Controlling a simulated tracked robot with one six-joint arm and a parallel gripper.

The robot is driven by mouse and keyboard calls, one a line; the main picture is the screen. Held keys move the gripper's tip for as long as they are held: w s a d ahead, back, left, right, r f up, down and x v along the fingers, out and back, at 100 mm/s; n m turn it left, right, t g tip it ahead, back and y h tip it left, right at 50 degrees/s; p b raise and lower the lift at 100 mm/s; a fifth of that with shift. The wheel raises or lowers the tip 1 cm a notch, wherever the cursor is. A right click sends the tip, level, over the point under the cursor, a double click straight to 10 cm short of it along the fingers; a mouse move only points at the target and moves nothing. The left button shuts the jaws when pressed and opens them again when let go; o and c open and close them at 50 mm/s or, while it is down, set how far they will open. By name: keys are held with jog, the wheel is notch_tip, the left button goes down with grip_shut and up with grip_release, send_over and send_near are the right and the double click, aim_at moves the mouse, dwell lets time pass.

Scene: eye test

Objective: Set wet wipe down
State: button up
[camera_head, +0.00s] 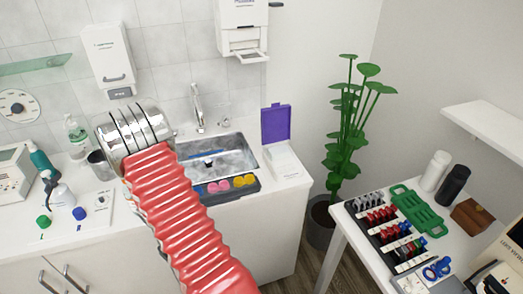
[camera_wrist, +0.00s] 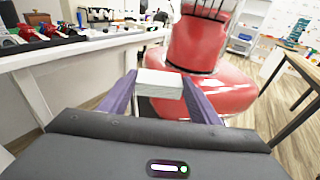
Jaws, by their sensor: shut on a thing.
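The wet wipe (camera_wrist: 160,78) shows in the wrist view as a small white, folded block. My gripper (camera_wrist: 158,88) is shut on it, with one purple finger at each side. The wipe is off any surface in that view, in front of my red arm cover. In the head view my red ribbed arm and its metal rings fill the middle, and neither my gripper nor the wipe can be made out there.
A white box with an open purple lid (camera_head: 276,123) stands right of the sink (camera_head: 225,150) on the white counter (camera_head: 90,236). Bottles crowd the counter's left. A white table (camera_head: 350,235) at right carries tools, a green rack (camera_head: 420,212) and two bottles. A plant (camera_head: 350,130) stands between.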

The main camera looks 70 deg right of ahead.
jog(key=w+d+r+n+t+h, duration=0.1)
jog(key=w+d+r+n+h, duration=0.15)
jog(key=d+n+h, duration=0.6)
jog(key=w+d+r+n+t+h, duration=0.1)
jog(key=d+r+h, duration=0.25)
jog(key=d, duration=0.95)
jog(key=w+d+n+t+h, duration=0.1)
jog(key=w+d, duration=0.1)
jog(key=d, duration=0.1)
jog(key=w+d+n+t+h, duration=0.2)
jog(key=w+d, duration=0.1)
jog(key=d, duration=0.1)
jog(key=w+d+n+t+h, duration=0.1)
jog(key=w+d+h, duration=0.1)
jog(key=w+d, duration=0.1)
jog(key=shift+d+r+t, duration=0.1)
jog(key=shift+d+t, duration=0.2)
jog(key=w+d+f+n+t+h, duration=0.1)
jog(key=w+d+n+t+h, duration=0.2)
jog(key=w+d, duration=0.6)
jog(key=w+n+t, duration=0.1)
jog(key=n+t, duration=0.1)
jog(key=t, duration=0.1)
jog(key=shift+w+f, duration=0.25)
jog(key=shift+f, duration=0.05)
